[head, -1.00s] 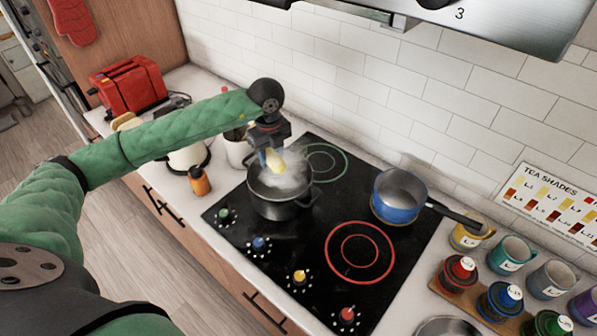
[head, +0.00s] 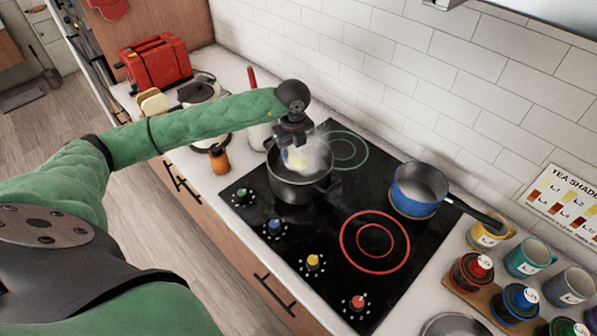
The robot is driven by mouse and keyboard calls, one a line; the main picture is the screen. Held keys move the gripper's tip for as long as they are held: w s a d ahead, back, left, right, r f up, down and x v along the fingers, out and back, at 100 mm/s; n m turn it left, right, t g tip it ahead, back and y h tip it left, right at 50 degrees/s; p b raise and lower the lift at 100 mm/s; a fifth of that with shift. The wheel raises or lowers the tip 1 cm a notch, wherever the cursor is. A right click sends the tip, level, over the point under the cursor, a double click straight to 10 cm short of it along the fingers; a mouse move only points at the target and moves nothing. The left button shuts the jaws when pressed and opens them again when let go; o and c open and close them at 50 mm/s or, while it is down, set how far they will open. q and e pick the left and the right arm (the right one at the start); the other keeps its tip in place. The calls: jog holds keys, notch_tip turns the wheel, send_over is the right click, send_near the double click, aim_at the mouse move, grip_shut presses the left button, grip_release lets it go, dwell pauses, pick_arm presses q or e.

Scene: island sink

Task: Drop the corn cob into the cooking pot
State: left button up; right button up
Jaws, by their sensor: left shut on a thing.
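The dark cooking pot (head: 301,190) stands on the black stovetop at its back left, with whitish steam over it. My left gripper (head: 295,152) points down over the pot opening. It is shut on the pale yellow corn cob (head: 297,160), which hangs at the pot's mouth, partly veiled by the steam. I cannot tell whether the cob touches the pot. My right gripper is not in view.
A blue saucepan (head: 418,186) stands on the stovetop, right of the pot, its handle pointing right. A red burner ring (head: 375,241) is bare. An orange bottle (head: 219,159) and a red toaster (head: 154,63) stand left. Mugs and jars line the right.

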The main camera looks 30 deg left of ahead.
pick_arm(q)
jog(key=o, duration=0.9)
jog(key=shift+o, duration=1.4)
jog(key=shift+r+p, duration=0.3)
jog(key=shift+r, duration=0.4)
notch_tip(320, 180, up, 6)
jog(key=shift+f+p, duration=0.1)
jog(key=shift+p, duration=0.7)
jog(key=shift+r, duration=0.25)
